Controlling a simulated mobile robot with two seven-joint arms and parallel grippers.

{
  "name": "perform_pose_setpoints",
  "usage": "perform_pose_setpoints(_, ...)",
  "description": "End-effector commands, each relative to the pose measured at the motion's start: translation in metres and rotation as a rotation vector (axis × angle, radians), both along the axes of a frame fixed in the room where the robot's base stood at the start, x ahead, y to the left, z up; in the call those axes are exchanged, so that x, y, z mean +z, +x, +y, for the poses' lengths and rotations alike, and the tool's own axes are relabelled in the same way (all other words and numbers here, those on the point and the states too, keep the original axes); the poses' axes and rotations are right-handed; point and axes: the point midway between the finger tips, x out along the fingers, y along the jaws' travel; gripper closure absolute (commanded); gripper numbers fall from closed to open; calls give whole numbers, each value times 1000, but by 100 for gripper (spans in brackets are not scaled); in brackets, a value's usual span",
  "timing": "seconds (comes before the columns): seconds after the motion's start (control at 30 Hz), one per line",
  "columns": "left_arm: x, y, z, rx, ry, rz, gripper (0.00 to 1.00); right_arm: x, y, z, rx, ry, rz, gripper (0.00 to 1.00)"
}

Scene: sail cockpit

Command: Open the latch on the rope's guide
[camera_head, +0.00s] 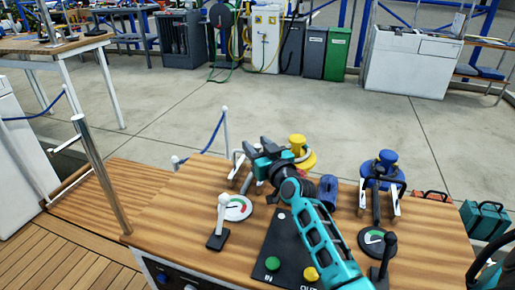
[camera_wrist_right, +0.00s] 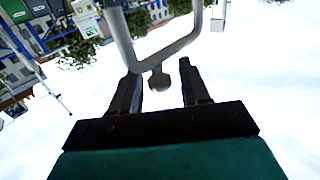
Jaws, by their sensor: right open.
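My right gripper (camera_head: 259,148) is open beside the left rope guide, whose pale metal bracket (camera_head: 236,166) shows just left of it in the head view. In the right wrist view the two dark fingers of my right gripper (camera_wrist_right: 160,88) are apart. A bent metal bar (camera_wrist_right: 152,58) crosses just beyond the fingertips, with a small rounded knob (camera_wrist_right: 159,79) showing between them. I cannot tell whether the fingers touch either part. My right arm and gripper hide much of this guide and any rope there. My left gripper is in neither view.
A yellow winch (camera_head: 299,152) stands behind my right gripper. A blue winch (camera_head: 382,167) stands to the right, with another bracket (camera_head: 395,201). A white-handled lever (camera_head: 221,215) and a dark lever (camera_head: 383,262) rise from the wooden top (camera_head: 170,225). A steel post (camera_head: 103,175) stands at left.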

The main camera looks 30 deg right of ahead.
Motion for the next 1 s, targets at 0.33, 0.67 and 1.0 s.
perform_pose_setpoints(0.33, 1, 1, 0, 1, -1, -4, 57, 0, 0, 0, 0, 0, 0, 66)
perform_pose_setpoints(0.67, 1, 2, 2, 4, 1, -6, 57, 0, 0, 0, 0, 0, 0, 97)
perform_pose_setpoints(1.0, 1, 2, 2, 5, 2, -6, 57, 0, 0, 0, 0, -1, 0, 100)
